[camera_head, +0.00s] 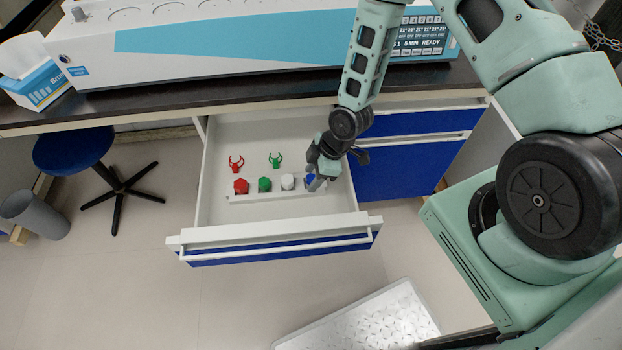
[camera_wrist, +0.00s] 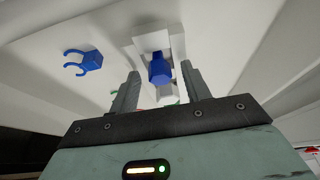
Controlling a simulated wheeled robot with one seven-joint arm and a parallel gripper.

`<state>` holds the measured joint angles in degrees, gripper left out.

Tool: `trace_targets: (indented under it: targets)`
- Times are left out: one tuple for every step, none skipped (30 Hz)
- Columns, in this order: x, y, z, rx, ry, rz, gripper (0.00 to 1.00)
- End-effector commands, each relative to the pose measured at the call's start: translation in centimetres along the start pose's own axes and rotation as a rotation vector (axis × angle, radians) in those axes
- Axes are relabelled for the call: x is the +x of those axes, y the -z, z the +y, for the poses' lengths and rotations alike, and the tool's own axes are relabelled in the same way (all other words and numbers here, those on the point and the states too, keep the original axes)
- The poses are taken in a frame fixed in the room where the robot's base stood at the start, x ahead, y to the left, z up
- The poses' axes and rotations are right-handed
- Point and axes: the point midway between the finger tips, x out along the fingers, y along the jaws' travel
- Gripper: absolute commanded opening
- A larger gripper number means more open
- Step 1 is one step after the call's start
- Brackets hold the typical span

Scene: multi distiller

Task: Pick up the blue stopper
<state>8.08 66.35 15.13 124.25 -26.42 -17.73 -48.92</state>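The blue stopper (camera_head: 309,180) stands at the right end of a row in the open drawer, partly hidden by my gripper (camera_head: 317,181) in the head view. In the wrist view the blue stopper (camera_wrist: 160,69) appears between the two fingers of my gripper (camera_wrist: 160,72). The fingers are apart, with gaps visible on both sides of the stopper. My gripper is open and holds nothing. Whether the fingertips are level with the stopper is hard to tell.
A red stopper (camera_head: 241,187), a green stopper (camera_head: 264,184) and a white stopper (camera_head: 287,182) share the white rack (camera_head: 263,196). Red (camera_head: 236,164) and green (camera_head: 276,160) clips lie behind. A blue clip (camera_wrist: 84,63) lies nearby. Drawer walls (camera_head: 213,172) enclose them.

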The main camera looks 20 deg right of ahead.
Motion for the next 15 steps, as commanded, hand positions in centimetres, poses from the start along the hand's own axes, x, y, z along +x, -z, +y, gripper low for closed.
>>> trace_targets:
  targets:
    - [-0.01, 0.00, 0.00, 0.000, 0.000, 0.000, 0.34]
    - [-0.01, 0.00, -0.01, 0.000, 0.000, 0.000, 0.26]
    - [-0.02, 0.01, -0.01, 0.000, 0.000, 0.000, 0.15]
    - [-0.02, 0.01, -0.01, 0.000, 0.000, 0.000, 0.06]
    - [-0.02, 0.01, -0.01, 0.000, 0.000, 0.000, 0.01]
    - [-0.03, 0.01, -0.01, 0.000, 0.000, 0.000, 0.00]
    - [-0.03, 0.01, -0.01, 0.000, 0.000, 0.000, 0.00]
    - [-0.03, 0.01, -0.01, 0.000, 0.000, 0.000, 0.00]
    - [-0.03, 0.01, -0.01, 0.000, 0.000, 0.000, 0.00]
    - [-0.03, 0.01, -0.01, 0.000, 0.000, 0.000, 0.00]
    - [-0.03, 0.01, -0.01, 0.000, 0.000, 0.000, 0.00]
    - [-0.04, 0.01, -0.01, 0.000, 0.000, 0.000, 0.00]
    - [-0.04, 0.01, -0.01, 0.000, 0.000, 0.000, 0.00]
    - [-0.05, 0.02, -0.01, 0.000, 0.000, 0.000, 0.00]
    - [-0.12, 0.05, 0.00, 0.000, 0.000, 0.000, 0.00]
